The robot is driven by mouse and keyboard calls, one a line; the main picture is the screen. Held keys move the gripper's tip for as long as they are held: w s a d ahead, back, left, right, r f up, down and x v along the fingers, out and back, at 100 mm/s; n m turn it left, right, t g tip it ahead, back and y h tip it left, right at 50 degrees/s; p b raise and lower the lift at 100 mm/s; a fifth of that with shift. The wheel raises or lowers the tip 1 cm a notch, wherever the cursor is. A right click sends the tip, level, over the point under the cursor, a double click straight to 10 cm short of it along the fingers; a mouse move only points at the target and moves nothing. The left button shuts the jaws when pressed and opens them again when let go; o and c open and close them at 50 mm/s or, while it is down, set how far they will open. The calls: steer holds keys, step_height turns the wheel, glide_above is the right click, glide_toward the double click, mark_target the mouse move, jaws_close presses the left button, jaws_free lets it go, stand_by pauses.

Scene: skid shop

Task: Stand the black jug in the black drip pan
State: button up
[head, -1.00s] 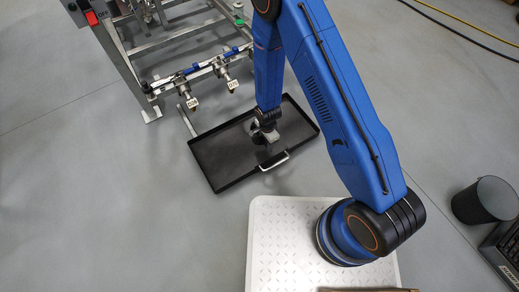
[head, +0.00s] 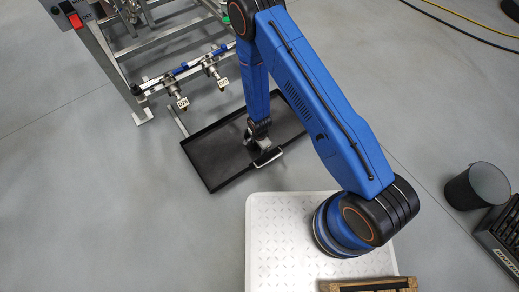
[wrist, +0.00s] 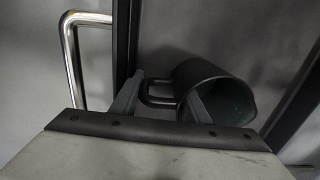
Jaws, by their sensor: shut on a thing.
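The black jug (wrist: 205,76) shows in the wrist view with its open mouth toward the camera and its handle toward the left finger. My gripper (wrist: 160,103) is shut on it at the handle side. The black drip pan (head: 212,158) lies on the floor in the head view. My gripper (head: 262,143) is over the pan, near its front edge and metal handle (head: 268,158). In the wrist view the jug lies between the pan's dark rims (wrist: 122,45). The jug's base is hidden, so I cannot tell if it touches the pan.
A metal frame with two tagged valves (head: 213,72) stands behind the pan, to the left. A dark bucket (head: 477,187) and a black crate (head: 502,238) stand at the right. A wooden-edged thing (head: 368,285) shows at the bottom. Floor left of the pan is clear.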

steer(key=o, duration=1.3)
steer(key=shift+f, duration=0.2)
step_height(320, 180, up, 18)
steer(key=shift+s+f, duration=0.15)
steer(key=shift+f, duration=0.1)
